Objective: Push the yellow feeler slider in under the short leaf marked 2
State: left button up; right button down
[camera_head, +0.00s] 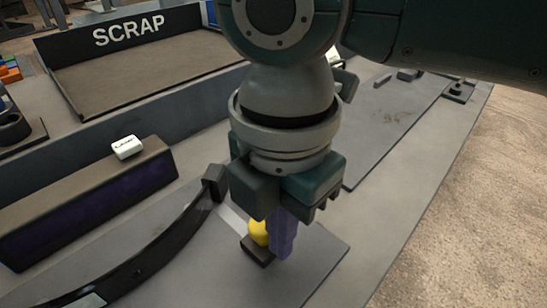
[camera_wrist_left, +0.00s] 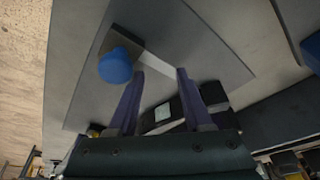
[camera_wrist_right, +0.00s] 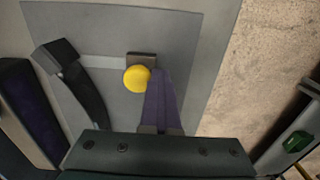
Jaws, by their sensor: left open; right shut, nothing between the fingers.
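The yellow feeler slider has a round yellow knob (camera_head: 257,231) on a dark block, and it also shows in the right wrist view (camera_wrist_right: 136,78). A pale strip (camera_wrist_right: 104,62) runs from its block toward a dark curved leaf (camera_wrist_right: 80,88), which also shows in the head view (camera_head: 150,252). I cannot tell whether the strip's end lies under the leaf, and no number 2 is readable. My right gripper (camera_head: 281,254) is shut and empty, its purple fingers beside the yellow knob, opposite the leaf. My left gripper (camera_wrist_left: 160,71) is open and empty, seen only in the left wrist view.
A blue knob (camera_wrist_left: 115,66) with a pale strip stands near the left fingers. A SCRAP tray (camera_head: 150,65) lies at the back left. A long dark block (camera_head: 88,203) with a white tag on top stands left of the leaf. The plate right of the right fingers is clear.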

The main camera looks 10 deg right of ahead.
aim_at(278, 263)
pick_arm(q)
jog(key=shift+a+r+p, duration=0.2)
jog(key=shift+r+p, duration=0.15)
jog(key=shift+r, duration=0.05)
pick_arm(e)
jog(key=shift+r, duration=0.1)
pick_arm(q)
jog(key=shift+r, duration=0.1)
notch_tip(278, 263, up, 8)
jog(key=p, duration=0.8)
pick_arm(e)
notch_tip(278, 263, up, 7)
dwell(0.3)
jog(key=shift+a, duration=0.1)
